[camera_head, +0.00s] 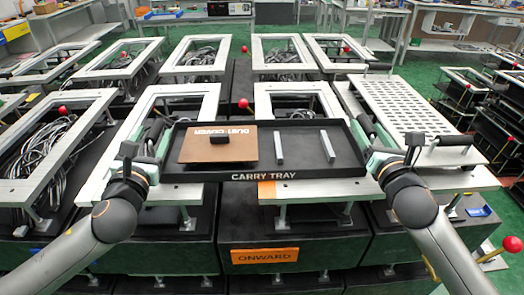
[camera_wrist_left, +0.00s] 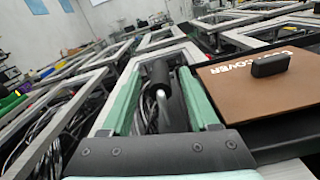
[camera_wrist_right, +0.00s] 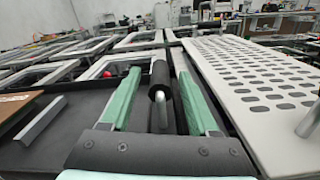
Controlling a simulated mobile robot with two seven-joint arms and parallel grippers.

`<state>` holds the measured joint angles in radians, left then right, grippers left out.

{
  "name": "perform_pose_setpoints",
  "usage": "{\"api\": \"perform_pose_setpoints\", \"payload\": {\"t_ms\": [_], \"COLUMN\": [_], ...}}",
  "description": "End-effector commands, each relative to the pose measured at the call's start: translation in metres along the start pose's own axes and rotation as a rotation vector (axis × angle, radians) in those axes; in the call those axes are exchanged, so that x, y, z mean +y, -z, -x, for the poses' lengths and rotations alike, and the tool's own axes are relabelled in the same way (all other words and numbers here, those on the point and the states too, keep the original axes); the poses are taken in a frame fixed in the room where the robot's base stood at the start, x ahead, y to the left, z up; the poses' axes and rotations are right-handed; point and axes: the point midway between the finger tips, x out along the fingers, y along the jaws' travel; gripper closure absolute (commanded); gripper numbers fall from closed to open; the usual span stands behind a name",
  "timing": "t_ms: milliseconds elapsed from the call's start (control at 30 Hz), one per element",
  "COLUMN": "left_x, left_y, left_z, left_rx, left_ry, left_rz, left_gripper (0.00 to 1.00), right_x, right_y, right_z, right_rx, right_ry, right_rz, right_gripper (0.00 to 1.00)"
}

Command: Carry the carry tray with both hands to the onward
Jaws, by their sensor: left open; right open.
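The black carry tray (camera_head: 263,174) is at the middle of the head view, over the pale frames, its CARRY TRAY label facing me. It holds a brown dust cover (camera_head: 217,146) with a black knob and two grey bars (camera_head: 303,147). My left gripper (camera_head: 158,132) is open at the tray's left end; in the left wrist view a dark handle (camera_wrist_left: 159,75) lies between its green fingers. My right gripper (camera_head: 370,135) is open at the right end, with another dark handle (camera_wrist_right: 160,78) between its fingers. An orange ONWARD sign (camera_head: 265,256) is on a black block below the tray.
Pale open frames (camera_head: 195,55) with cables inside stand around and behind the tray. A perforated plate (camera_head: 402,108) lies to the right. Red-knobbed levers (camera_head: 512,244) stick up at several spots. Green floor shows at the back.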

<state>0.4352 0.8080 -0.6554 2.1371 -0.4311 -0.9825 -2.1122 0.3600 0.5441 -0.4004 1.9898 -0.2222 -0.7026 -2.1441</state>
Motion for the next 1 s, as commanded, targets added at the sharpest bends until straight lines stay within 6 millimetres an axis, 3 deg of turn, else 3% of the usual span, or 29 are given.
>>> {"api": "perform_pose_setpoints", "payload": {"t_ms": [200, 400, 667, 1000], "left_x": [-0.001, 0.0, 0.0, 0.0], "left_y": [0.001, 0.001, 0.0, 0.0], "left_z": [0.046, 0.074, 0.084, 0.083], "left_rx": [0.002, 0.001, 0.0, 0.0], "left_ry": [0.003, 0.001, 0.0, 0.0], "left_rz": [-0.002, -0.002, 0.0, 0.0], "left_gripper": [0.39, 0.39, 0.39, 0.39], "right_x": [0.0, 0.0, 0.0, 0.0], "right_y": [0.0, 0.0, 0.001, 0.001], "right_z": [0.0, 0.0, 0.009, 0.073], "right_rx": [0.0, 0.0, 0.001, 0.004], "right_ry": [0.0, 0.0, 0.0, -0.002], "right_rz": [0.0, 0.0, 0.001, 0.003], "right_gripper": [0.39, 0.39, 0.39, 0.39]}}
